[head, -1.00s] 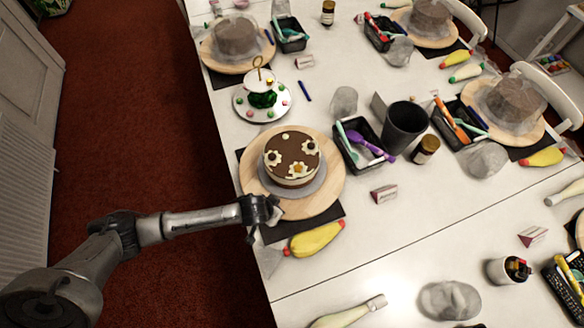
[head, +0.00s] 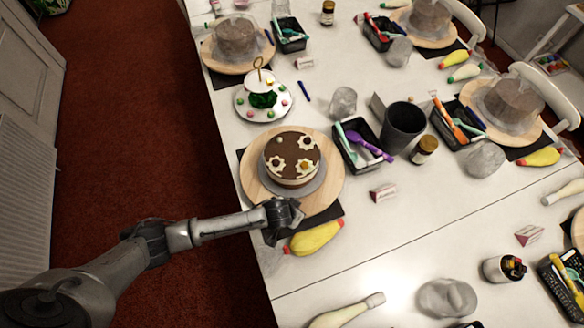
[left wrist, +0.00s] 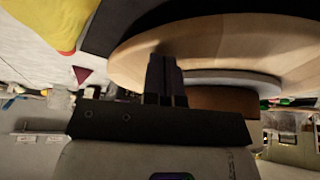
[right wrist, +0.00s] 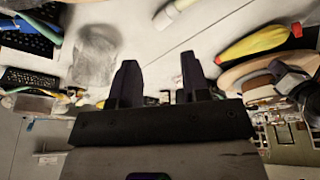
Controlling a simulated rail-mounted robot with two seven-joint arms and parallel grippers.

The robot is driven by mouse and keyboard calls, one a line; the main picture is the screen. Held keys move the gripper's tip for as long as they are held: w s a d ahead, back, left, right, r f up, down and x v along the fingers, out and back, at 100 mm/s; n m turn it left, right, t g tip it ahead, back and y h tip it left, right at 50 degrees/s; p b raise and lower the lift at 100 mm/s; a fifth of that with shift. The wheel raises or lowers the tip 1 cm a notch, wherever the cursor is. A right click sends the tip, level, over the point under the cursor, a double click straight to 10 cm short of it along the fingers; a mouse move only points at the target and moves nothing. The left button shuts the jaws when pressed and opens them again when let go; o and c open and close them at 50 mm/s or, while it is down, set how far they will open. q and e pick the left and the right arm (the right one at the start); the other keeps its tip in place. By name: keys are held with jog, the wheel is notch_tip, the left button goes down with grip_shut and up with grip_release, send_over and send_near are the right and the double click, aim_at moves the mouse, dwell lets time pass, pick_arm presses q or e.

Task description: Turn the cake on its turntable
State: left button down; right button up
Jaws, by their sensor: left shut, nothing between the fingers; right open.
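The chocolate-topped cake (head: 292,150) with cream flowers sits on a grey board (head: 322,178) on the round wooden turntable (head: 332,192) near the table's left edge. My left gripper (head: 292,212) is shut and empty at the turntable's near rim. In the left wrist view, its closed fingers (left wrist: 165,65) overlap the rim of the wooden turntable (left wrist: 210,45); they look to be against it, but exact contact is hard to see. My right gripper (right wrist: 158,78) is open and empty in the right wrist view, apart from the turntable (right wrist: 245,72), and is outside the head view.
A yellow piping bag (head: 315,238) lies close below the left gripper. A black tool tray (head: 350,150), a dark cup (head: 403,127) and a small folded card (head: 383,192) stand right of the turntable. A decorated stand (head: 262,102) is behind the cake.

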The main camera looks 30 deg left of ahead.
aim_at(314, 208)
pick_arm(q)
jog(key=shift+w+d, duration=1)
jog(key=shift+d, duration=0.25)
jog(key=shift+w+d, duration=1)
jog(key=shift+d, duration=0.25)
notch_tip(314, 208, up, 3)
jog(key=p, duration=0.3)
jog(key=shift+f, duration=0.1)
